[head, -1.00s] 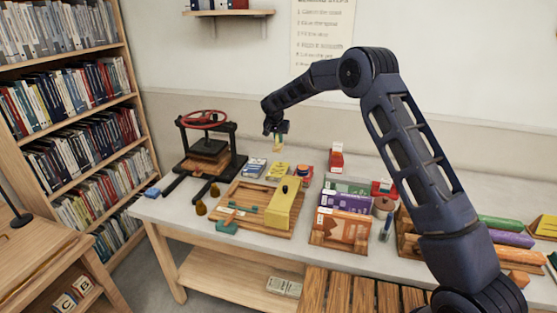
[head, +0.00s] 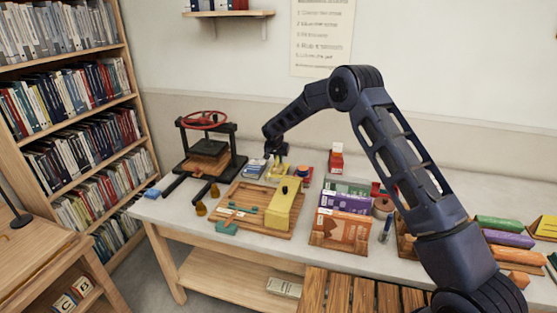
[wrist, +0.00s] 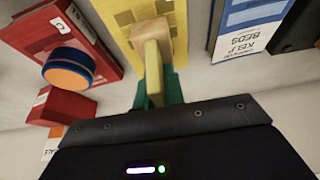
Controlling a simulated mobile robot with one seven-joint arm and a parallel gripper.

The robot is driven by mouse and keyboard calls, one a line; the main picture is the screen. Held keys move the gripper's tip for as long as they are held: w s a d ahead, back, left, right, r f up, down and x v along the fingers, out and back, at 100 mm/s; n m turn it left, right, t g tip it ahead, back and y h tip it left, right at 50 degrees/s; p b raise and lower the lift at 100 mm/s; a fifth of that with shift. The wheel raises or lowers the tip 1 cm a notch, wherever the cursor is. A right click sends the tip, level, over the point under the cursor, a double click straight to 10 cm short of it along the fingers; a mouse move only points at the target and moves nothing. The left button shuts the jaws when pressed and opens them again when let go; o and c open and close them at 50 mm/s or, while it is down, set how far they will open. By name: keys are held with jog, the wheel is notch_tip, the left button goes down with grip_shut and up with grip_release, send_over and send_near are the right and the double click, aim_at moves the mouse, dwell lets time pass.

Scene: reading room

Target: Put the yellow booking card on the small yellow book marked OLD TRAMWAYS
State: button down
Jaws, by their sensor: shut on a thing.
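My gripper (head: 277,158) is low over the back of the table, shut on the yellow booking card. In the wrist view the card (wrist: 154,75) stands between the green fingertips (wrist: 160,88), seen nearly edge-on, with a paler block-like part at its far end. The small yellow book (wrist: 118,12) lies flat just beyond and under the card; in the head view the book (head: 278,174) is partly covered by my gripper. Its title cannot be read. I cannot tell whether the card touches the book.
A blue book marked KELP BEDS (wrist: 245,28) lies on one side. A red book (wrist: 62,35) with a blue-and-orange round thing (wrist: 68,68) lies on the other. A black press (head: 207,150), a wooden board with a yellow block (head: 284,204) and upright coloured folders (head: 345,203) stand nearby.

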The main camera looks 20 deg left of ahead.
jog(key=c, duration=1.5)
grip_release()
jog(key=shift+f, duration=0.1)
jog(key=v, duration=1.2)
jog(key=shift+d, duration=0.1)
